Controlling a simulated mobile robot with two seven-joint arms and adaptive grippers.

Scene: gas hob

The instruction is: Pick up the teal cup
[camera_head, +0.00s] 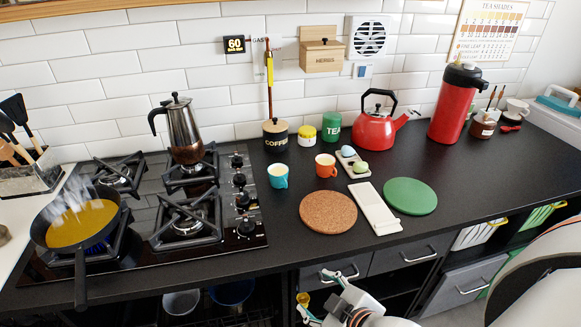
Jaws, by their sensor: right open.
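The teal cup (278,177) stands upright on the dark counter, just right of the gas hob and its knobs. Its mouth is up and shows a pale inside. An orange cup (326,165) stands a little to its right, apart from it. My right gripper (314,291) is at the bottom middle, in front of the counter's front edge. Its fingers are spread and empty, pointing left, well apart from the teal cup. My left gripper is not in view.
A cork mat (328,209), a white tray (375,208) and a green mat (410,196) lie right of the cup. A coffee canister (275,136) and red kettle (374,130) stand behind. The hob (150,215) holds a pan (80,225) and moka pot (184,133).

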